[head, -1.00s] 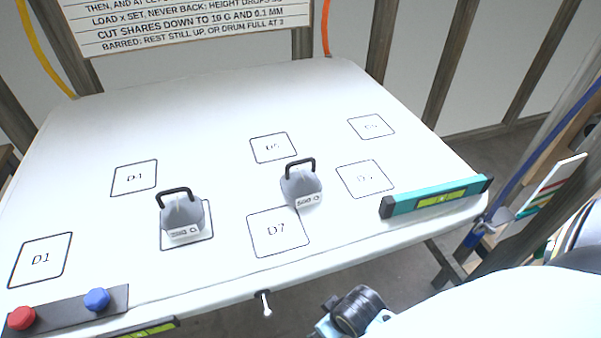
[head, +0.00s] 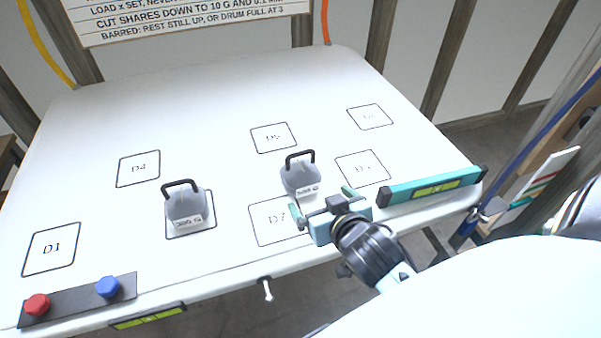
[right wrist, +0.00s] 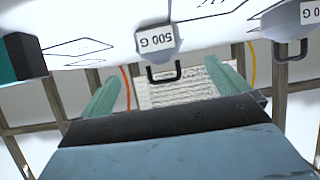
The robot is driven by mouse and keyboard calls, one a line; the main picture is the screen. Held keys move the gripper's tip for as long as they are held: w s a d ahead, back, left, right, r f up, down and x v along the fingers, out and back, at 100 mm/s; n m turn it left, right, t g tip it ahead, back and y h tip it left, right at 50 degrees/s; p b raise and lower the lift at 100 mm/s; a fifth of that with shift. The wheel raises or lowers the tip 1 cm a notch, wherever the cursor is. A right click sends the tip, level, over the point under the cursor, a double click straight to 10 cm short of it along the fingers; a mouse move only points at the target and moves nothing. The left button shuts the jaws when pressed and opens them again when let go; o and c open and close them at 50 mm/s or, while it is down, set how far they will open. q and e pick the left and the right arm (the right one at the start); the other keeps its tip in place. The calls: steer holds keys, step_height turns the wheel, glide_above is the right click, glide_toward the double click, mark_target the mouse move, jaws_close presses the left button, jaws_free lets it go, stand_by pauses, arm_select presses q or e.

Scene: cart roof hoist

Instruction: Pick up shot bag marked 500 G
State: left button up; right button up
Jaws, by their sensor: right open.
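Two grey shot bags with black loop handles and white labels stand upright on the white table (head: 215,115). My left gripper is out of view.
A teal spirit level (head: 432,187) lies along the table's right edge, close to my right gripper. A strip with a red knob (head: 37,304) and a blue knob (head: 108,287) is at the front left. The back of the table is clear.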

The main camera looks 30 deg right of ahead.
mark_target(306, 179)
steer(key=shift+w+r+t, duration=0.35)
steer(key=shift+w+t, duration=0.05)
steer(key=shift+w, duration=0.4)
steer(key=x, duration=0.7)
steer(key=shift+w+d, duration=0.15)
steer(key=shift+w, duration=0.05)
steer(key=shift+d+p+x, duration=0.15)
steer(key=shift+p+x, duration=0.1)
steer(key=shift+x, duration=1.05)
steer(key=shift+d+p+x, duration=0.15)
steer(key=shift+p+x, duration=0.1)
steer(key=shift+x, duration=1.05)
steer(key=shift+r, duration=0.2)
